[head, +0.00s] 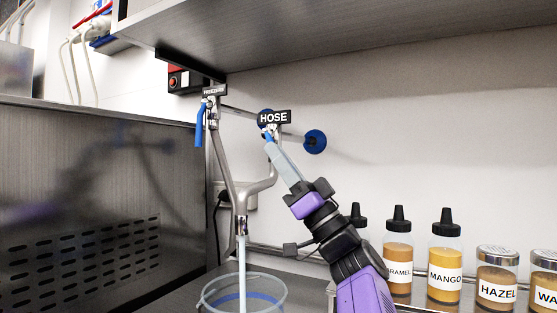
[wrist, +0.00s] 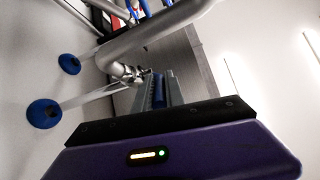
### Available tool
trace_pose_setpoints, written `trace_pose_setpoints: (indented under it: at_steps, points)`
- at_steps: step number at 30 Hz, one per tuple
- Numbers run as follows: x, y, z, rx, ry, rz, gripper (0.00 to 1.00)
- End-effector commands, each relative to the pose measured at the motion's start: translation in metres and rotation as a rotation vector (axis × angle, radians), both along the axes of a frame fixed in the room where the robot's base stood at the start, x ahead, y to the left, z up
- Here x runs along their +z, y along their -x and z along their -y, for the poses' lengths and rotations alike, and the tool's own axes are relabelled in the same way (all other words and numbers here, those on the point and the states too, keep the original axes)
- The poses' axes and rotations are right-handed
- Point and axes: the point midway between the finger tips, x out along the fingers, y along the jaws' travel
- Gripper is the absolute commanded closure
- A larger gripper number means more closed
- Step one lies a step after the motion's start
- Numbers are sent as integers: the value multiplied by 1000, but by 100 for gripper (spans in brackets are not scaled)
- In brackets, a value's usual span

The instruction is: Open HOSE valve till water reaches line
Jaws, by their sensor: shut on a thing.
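The black HOSE label (head: 274,117) sits on the right branch of a Y-shaped metal pipe (head: 228,170). My gripper (head: 271,143) reaches up to the valve just under this label and is shut on its blue handle, which shows between the fingers in the wrist view (wrist: 158,92). A pale vertical stream or tube (head: 242,265) runs from the spout down into a clear bucket (head: 204,297). A blue band (head: 262,298) shows in the bucket; I cannot tell the water level against it. The bucket's lower part is cut off by the frame.
The FREEZER label (head: 215,90) marks the left branch, with its blue handle (head: 199,125) hanging down. Bottles, including MANGO (head: 445,268), and jars stand right of my arm. A shelf (head: 330,35) hangs overhead. A vented steel machine (head: 90,210) stands left.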

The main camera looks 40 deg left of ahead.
Motion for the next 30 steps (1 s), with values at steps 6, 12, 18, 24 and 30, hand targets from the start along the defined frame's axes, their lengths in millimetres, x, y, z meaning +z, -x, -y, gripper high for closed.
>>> trace_pose_setpoints:
  at_steps: [6, 12, 18, 24, 30]
  points:
    - [1, 0, 2, 0, -4, 2, 100]
    - [1, 0, 2, 0, -3, 3, 66]
    - [0, 0, 1, 0, -1, 1, 64]
    - [5, 0, 1, 0, -1, 1, 64]
    - [34, 0, 1, -1, -2, 3, 64]
